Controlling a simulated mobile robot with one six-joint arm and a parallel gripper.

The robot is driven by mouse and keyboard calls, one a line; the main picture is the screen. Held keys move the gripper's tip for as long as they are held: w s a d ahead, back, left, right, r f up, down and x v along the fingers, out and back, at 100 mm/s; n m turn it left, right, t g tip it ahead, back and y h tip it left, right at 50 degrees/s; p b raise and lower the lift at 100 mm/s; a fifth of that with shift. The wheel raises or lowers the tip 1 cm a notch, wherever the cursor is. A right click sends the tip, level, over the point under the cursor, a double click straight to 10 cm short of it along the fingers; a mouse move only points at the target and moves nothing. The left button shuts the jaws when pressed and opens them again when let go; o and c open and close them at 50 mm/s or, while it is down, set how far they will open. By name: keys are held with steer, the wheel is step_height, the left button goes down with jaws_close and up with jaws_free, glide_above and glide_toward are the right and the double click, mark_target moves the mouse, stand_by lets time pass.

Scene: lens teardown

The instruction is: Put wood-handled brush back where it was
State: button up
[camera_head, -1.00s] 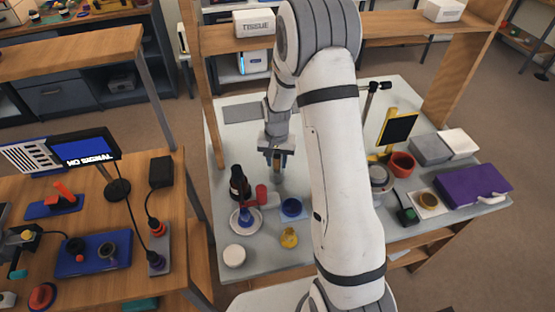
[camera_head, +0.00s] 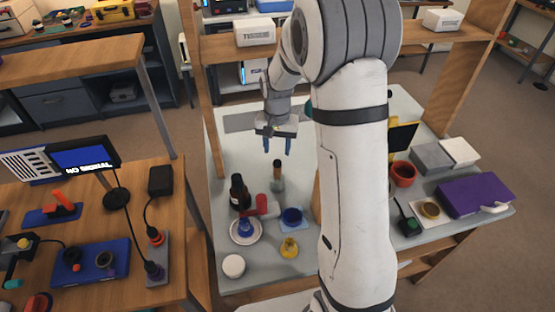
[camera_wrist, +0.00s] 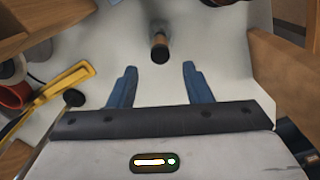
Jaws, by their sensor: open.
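Close to the brush are a dark bottle (camera_head: 238,193), a red object (camera_head: 262,204), a blue dish (camera_head: 292,216) and a yellow item (camera_head: 289,248). The grey mat (camera_head: 238,123) at the back left is bare.

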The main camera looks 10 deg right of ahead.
steer(key=shift+r, duration=0.95)
steer(key=s+r+n+t, duration=0.1)
steer(key=s+r, duration=0.5)
steer(key=s, duration=0.6)
steer(key=s+r+n+t, duration=0.2)
steer(key=s+r, duration=0.4)
steer(key=s, duration=0.7)
steer(key=shift+d+r+n, duration=0.15)
steer(key=shift+r+n, duration=0.25)
steer(key=shift+n, duration=0.3)
steer(key=shift+w, duration=0.1)
steer(key=shift+c, duration=0.3)
